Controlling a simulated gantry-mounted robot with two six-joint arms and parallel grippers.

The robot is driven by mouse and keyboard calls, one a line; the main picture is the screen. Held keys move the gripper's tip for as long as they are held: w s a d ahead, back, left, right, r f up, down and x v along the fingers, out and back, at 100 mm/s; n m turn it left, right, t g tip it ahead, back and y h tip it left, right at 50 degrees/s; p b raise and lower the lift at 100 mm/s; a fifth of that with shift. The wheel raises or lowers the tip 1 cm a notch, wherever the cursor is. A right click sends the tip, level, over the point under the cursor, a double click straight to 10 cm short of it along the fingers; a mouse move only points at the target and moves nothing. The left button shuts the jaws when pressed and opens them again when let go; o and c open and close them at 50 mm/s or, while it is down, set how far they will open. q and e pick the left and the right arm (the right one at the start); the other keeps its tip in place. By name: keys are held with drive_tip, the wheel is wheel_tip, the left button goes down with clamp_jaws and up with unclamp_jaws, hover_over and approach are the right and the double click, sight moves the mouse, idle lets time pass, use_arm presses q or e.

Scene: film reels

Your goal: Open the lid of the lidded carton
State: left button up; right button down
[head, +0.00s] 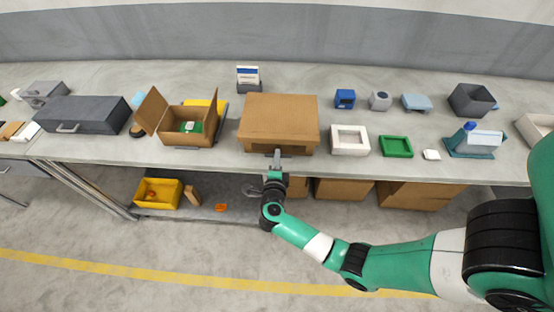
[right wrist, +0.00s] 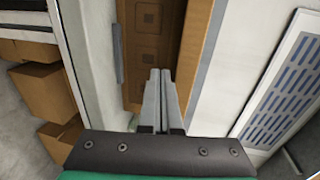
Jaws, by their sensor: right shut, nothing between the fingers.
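The lidded carton (head: 279,112) is a large brown box near the middle of the table. Its lid lies flat and closed on top. My right gripper (head: 277,155) is at the middle of the carton's front side, below the lid's front edge. Its fingers are shut with nothing between them. In the right wrist view the shut fingertips (right wrist: 160,75) point at the carton's brown front (right wrist: 146,45), beside the lighter strip of the lid's edge (right wrist: 199,45). Whether they touch the carton I cannot tell. My left gripper is not in view.
An open carton with raised flaps (head: 187,138) stands left of the lidded carton. A white tray (head: 350,151) and a green tray (head: 396,156) lie close on its right. A dark grey case (head: 82,114) is farther left. Boxes and a yellow bin (head: 158,205) sit below the table.

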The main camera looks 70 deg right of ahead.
sight(278, 133)
drive_tip(key=shift+r+x, duration=0.25)
drive_tip(key=shift+x, duration=1.1)
drive_tip(key=shift+r, duration=0.1)
drive_tip(key=shift+a+p, duration=0.2)
drive_tip(key=shift+p, duration=0.1)
drive_tip(key=r+p, duration=0.2)
drive_tip(key=d+r+p, duration=0.1)
drive_tip(key=r+p, duration=0.1)
drive_tip(key=p, duration=0.1)
drive_tip(key=r+p, duration=0.2)
drive_tip(key=r, duration=0.1)
drive_tip(key=shift+w+d, duration=0.25)
drive_tip(key=shift+d, duration=0.15)
